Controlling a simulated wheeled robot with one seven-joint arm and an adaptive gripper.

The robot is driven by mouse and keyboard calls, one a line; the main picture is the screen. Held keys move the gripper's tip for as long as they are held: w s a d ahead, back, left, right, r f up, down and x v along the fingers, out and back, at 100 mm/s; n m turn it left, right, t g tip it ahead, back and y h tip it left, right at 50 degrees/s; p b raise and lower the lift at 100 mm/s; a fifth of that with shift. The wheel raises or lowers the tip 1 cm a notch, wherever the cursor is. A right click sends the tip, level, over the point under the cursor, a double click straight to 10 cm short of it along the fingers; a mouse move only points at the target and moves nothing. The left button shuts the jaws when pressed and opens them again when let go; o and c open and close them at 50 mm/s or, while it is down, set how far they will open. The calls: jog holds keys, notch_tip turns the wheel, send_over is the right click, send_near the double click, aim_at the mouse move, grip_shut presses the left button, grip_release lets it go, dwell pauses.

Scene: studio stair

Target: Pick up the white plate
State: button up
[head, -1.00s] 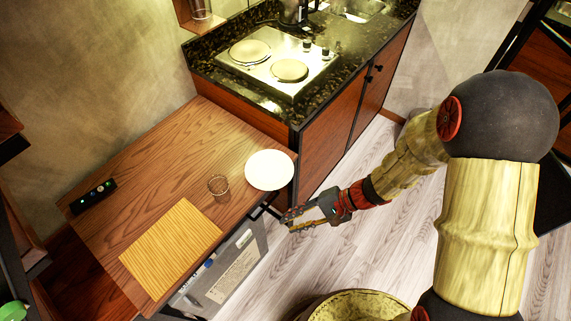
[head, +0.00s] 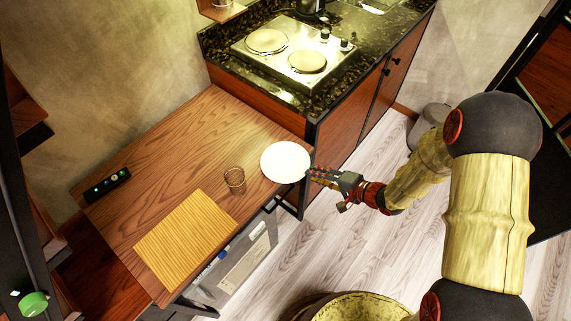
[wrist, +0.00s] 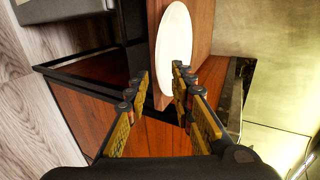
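The white plate (head: 285,162) lies on the wooden table near its right corner. My gripper (head: 314,175) is at the plate's right rim, just beyond the table edge. In the wrist view the white plate (wrist: 173,45) appears nearly edge-on, ahead of my gripper (wrist: 160,78). The fingers are apart, one on each side of the plate's near rim. The right finger overlaps part of the plate. I cannot tell whether either finger touches it.
A black device (head: 107,184) sits at the table's far left. The counter (head: 262,78) with a hob rises behind. A grey box (head: 245,255) stands under the table.

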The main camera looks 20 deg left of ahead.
jog(key=b+x, duration=0.1)
jog(key=x, duration=0.3)
jog(key=shift+w+a+f, duration=0.1)
jog(key=shift+a+f, duration=0.1)
jog(key=shift+f, duration=0.15)
jog(key=shift+c, duration=0.7)
grip_shut()
